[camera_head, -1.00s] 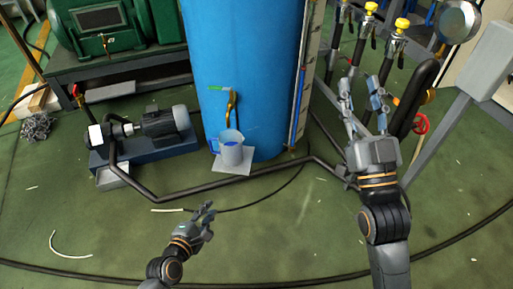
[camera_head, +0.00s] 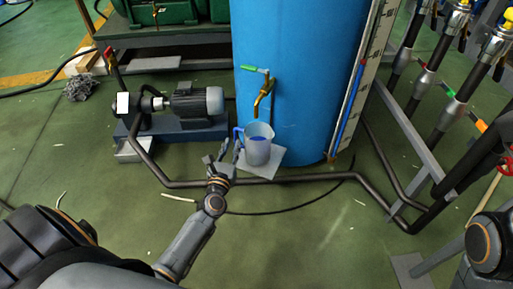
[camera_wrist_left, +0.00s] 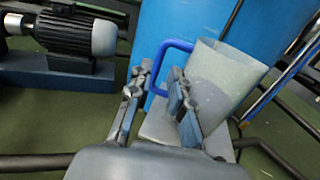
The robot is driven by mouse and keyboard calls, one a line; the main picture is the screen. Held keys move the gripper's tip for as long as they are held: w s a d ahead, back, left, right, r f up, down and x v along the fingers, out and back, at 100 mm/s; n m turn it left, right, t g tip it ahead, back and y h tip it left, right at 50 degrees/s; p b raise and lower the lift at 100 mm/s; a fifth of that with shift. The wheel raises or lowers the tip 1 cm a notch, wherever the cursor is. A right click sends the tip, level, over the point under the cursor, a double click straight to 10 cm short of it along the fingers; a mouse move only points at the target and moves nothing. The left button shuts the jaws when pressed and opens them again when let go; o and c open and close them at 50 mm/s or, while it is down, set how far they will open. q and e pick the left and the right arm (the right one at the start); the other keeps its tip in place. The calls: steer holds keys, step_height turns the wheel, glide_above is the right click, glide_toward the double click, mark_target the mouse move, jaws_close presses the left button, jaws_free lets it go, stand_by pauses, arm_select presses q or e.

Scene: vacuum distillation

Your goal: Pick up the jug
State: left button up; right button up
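The jug (camera_head: 259,150) is a translucent grey-white vessel with a blue handle, standing upright on a light square plate (camera_head: 270,171) at the foot of the blue tank. My left gripper (camera_head: 223,156) is just left of the jug, by its handle. In the left wrist view the jug (camera_wrist_left: 222,80) is right of centre, and its blue handle (camera_wrist_left: 163,58) lies just beyond the open fingers of my left gripper (camera_wrist_left: 158,100). The fingers are apart with nothing clearly between them. The right gripper is outside the views; only part of my right arm shows at the lower right.
The blue tank (camera_head: 295,60) stands directly behind the jug, with a brass tap (camera_head: 262,96) above it. A dark pipe (camera_head: 300,179) runs low across the floor in front. A motor pump (camera_head: 190,108) stands left. Pipes and frames crowd the right.

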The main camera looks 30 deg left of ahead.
mark_target(235, 133)
arm_select(q)
steer(key=x, duration=0.4)
steer(key=b+x, duration=0.1)
steer(key=x, duration=0.1)
steer(key=shift+a+r, duration=0.15)
steer(key=shift+r, duration=0.1)
jaws_close()
steer(key=shift+r, duration=0.15)
